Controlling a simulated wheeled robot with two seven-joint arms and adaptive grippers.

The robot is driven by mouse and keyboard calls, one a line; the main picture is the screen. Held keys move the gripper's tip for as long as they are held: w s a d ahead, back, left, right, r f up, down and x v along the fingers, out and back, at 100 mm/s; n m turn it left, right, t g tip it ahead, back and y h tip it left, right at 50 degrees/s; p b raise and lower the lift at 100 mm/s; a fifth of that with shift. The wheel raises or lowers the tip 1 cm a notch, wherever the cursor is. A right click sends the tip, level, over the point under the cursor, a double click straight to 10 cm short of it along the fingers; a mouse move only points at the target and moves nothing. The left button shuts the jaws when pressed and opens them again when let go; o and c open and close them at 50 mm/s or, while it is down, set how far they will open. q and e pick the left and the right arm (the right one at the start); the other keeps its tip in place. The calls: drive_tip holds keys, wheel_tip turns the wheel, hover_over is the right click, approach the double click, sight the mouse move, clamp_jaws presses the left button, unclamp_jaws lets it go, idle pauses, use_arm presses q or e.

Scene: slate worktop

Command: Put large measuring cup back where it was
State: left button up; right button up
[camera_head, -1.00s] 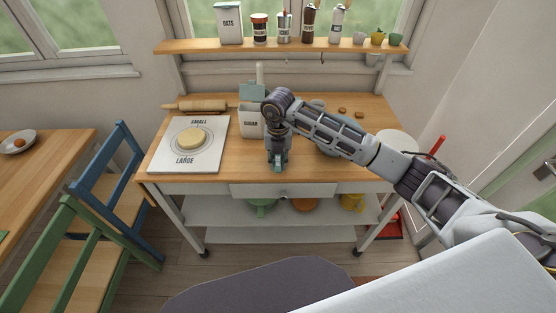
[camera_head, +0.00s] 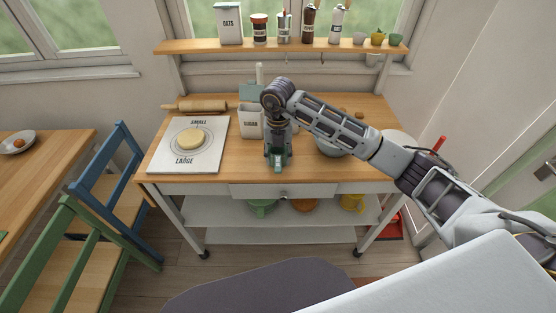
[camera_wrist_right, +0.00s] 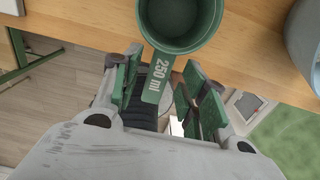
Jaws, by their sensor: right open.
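The large measuring cup (camera_wrist_right: 180,20) is green, with "250 ml" on its handle, in the right wrist view. Its bowl is over the wooden worktop beyond my fingertips. Its handle lies between the two green-padded fingers of my right gripper (camera_wrist_right: 160,78), which is open, with visible gaps beside the handle. In the head view my right gripper (camera_head: 277,160) points down near the worktop's front edge, and the cup cannot be made out clearly from the gripper there. My left gripper is out of view.
A white board (camera_head: 160,158) with dough and a rolling pin (camera_head: 195,106) lie left. A canister (camera_head: 249,122) stands behind the gripper; a grey bowl (camera_head: 329,147) sits right under my arm. Above is a shelf (camera_head: 225,46) with jars, small cups and hooks below.

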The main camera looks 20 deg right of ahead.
wheel_tip(320, 180, up, 9)
drive_tip(key=b, duration=0.1)
drive_tip(key=shift+r, duration=0.15)
idle(0.3)
drive_tip(key=shift+s, duration=0.15)
idle(0.6)
